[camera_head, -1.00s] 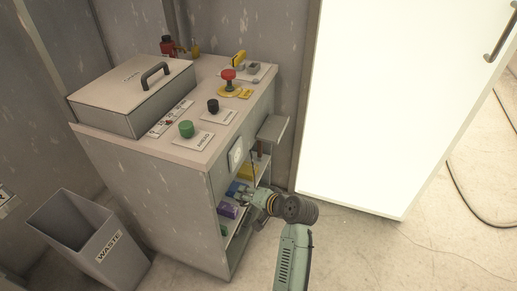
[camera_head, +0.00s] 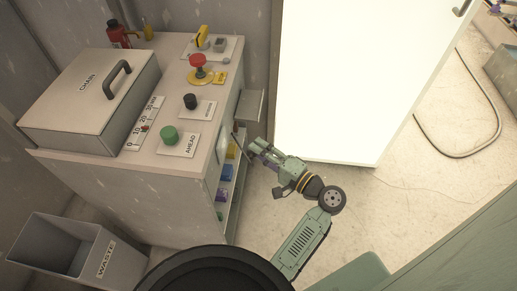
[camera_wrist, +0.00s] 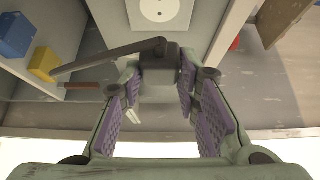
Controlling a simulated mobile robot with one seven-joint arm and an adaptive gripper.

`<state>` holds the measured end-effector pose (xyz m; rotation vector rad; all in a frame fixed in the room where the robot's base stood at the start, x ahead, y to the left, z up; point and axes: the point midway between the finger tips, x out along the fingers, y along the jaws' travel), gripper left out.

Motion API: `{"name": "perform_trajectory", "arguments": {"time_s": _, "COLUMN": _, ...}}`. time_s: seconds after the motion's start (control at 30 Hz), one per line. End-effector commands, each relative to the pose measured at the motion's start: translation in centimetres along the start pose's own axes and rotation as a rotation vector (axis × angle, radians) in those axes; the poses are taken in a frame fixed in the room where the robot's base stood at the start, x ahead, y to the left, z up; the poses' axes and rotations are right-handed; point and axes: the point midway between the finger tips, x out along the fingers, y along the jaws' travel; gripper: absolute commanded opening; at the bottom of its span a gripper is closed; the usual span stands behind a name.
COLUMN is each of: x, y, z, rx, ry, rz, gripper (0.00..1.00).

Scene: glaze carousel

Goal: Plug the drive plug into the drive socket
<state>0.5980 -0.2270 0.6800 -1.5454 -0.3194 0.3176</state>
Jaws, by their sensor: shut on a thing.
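The drive plug (camera_wrist: 160,65) is a dark grey block with a dark cable or bar running left from it. My gripper (camera_wrist: 158,85) has purple-padded fingers and is shut on the plug. In the head view my gripper (camera_head: 252,147) is beside the cabinet's right side, where the plug is too small to make out. The drive socket (camera_wrist: 160,9) is round, on a white plate at the top of the wrist view, cut off by the edge. The plug is apart from it. The plate (camera_head: 223,143) shows edge-on in the head view.
The cabinet (camera_head: 120,195) has open shelves with blue (camera_wrist: 14,35) and yellow (camera_wrist: 43,62) blocks. A small grey ledge (camera_head: 249,106) juts out near my gripper. A bright white door panel (camera_head: 335,85) stands behind. A waste bin (camera_head: 60,255) is at left.

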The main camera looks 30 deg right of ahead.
Motion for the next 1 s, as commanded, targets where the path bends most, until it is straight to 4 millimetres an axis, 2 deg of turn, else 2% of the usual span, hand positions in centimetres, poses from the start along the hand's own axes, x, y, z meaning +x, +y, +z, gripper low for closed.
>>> {"name": "perform_trajectory", "arguments": {"time_s": 0.23, "x": 0.8, "y": 0.0, "z": 0.5, "rx": 0.000, "ry": -0.001, "rz": 0.001, "gripper": 0.05}}
{"name": "perform_trajectory", "arguments": {"time_s": 0.7, "x": 4.2, "y": 0.0, "z": 2.6, "rx": 0.000, "ry": 0.000, "rz": 0.001, "gripper": 0.05}}
{"name": "perform_trajectory", "arguments": {"time_s": 1.0, "x": 4.9, "y": 0.0, "z": 3.1, "rx": -0.002, "ry": 0.001, "rz": 0.001, "gripper": 0.05}}
